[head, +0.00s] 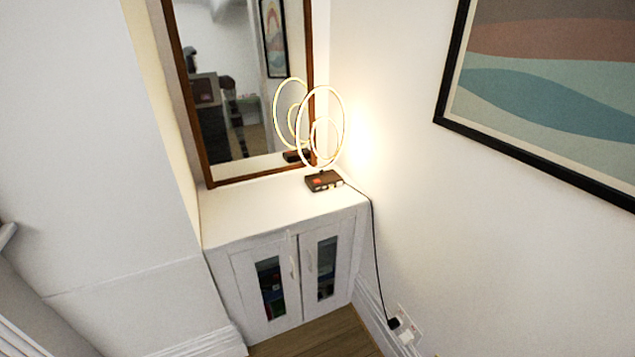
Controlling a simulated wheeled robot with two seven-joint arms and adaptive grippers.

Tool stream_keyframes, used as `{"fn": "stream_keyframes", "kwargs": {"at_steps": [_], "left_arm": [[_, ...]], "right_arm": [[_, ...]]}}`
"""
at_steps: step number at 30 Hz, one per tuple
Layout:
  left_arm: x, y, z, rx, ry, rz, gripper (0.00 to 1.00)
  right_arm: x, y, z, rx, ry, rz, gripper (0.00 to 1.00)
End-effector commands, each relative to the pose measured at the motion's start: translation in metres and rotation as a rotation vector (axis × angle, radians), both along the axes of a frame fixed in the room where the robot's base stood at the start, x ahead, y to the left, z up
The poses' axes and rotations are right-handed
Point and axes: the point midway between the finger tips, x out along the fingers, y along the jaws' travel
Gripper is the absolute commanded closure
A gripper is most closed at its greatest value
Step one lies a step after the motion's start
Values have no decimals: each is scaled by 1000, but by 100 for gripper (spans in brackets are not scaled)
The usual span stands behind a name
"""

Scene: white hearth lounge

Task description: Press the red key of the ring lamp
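The ring lamp (321,127) stands upright at the back right of a white cabinet's top, its rings glowing warm white. Its dark base (324,181) carries a small red key (316,181) on the front left part. A mirror behind it shows a reflection of the lamp. Neither of my grippers is in the head view, so whether they are open or shut is hidden.
The white cabinet (231,226) stands in a corner, with bare top left of the lamp. A framed mirror (235,70) leans behind. A black cord (374,255) runs down to a wall socket (405,331). A framed picture (560,85) hangs right.

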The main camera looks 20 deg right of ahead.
Motion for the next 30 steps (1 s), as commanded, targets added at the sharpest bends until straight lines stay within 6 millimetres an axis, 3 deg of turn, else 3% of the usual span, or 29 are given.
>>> {"fn": "stream_keyframes", "kwargs": {"at_steps": [1,9,30], "left_arm": [[0,0,0,0,0,0,60],[0,0,0,0,1,0,60],[0,0,0,0,1,0,60]], "right_arm": [[0,0,0,0,0,0,66],[0,0,0,1,0,0,100],[-1,1,0,2,0,-1,100]]}}
